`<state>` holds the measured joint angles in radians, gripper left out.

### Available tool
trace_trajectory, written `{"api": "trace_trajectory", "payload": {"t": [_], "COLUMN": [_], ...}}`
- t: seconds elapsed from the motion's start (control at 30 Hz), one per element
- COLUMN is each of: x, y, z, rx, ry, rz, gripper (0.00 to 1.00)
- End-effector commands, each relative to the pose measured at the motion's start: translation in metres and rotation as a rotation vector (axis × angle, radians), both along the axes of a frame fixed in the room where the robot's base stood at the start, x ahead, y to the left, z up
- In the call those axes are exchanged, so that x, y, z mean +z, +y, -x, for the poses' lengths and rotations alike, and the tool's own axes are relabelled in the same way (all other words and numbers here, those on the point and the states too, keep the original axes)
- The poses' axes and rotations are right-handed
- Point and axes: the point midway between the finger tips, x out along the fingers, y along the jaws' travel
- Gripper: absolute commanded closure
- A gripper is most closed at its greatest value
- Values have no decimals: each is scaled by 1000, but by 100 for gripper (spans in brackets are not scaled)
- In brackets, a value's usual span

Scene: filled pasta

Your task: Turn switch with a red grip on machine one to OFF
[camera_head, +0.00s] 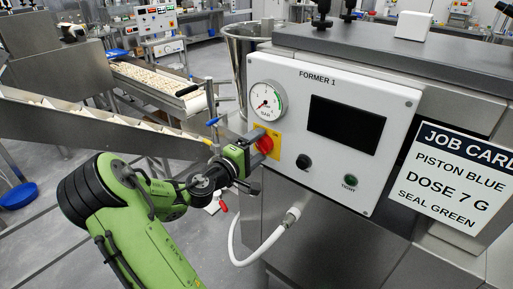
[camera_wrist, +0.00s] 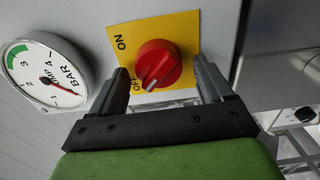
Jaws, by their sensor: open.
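The switch with a red grip (camera_head: 265,144) sits on a yellow plate (camera_head: 273,133) at the left of the FORMER 1 panel. In the wrist view the red grip (camera_wrist: 158,63) is round with a raised ridge and a white mark at its lower left. ON is printed at the upper left of the plate and OFF at the lower left. The mark lies on the OFF side; exact alignment is hard to tell. My gripper (camera_wrist: 160,68) is open, with one finger on each side of the grip and gaps visible. In the head view my gripper (camera_head: 246,158) is at the plate.
The panel (camera_head: 315,85) also carries a BAR gauge (camera_head: 266,101), a dark screen (camera_head: 346,124), a black knob (camera_head: 303,161) and a green button (camera_head: 350,181). A job card (camera_head: 452,170) is at the right. A white hose (camera_head: 262,247) hangs below the panel.

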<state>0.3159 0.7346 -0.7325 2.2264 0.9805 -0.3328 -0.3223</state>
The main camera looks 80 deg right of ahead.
Motion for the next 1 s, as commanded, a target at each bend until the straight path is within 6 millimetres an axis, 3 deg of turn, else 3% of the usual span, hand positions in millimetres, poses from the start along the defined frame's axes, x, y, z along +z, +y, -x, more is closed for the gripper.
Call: {"api": "trace_trajectory", "payload": {"t": [0.17,0.5,0.7,1.0], "x": [-1,-1,0,0], "y": [10,94,134,145], "z": [-6,-43,-59,-62], "rx": [4,9,5,-1], "ry": [-1,0,0,0], "rz": [0,-1,0,0], "gripper": [20,20,20,20]}}
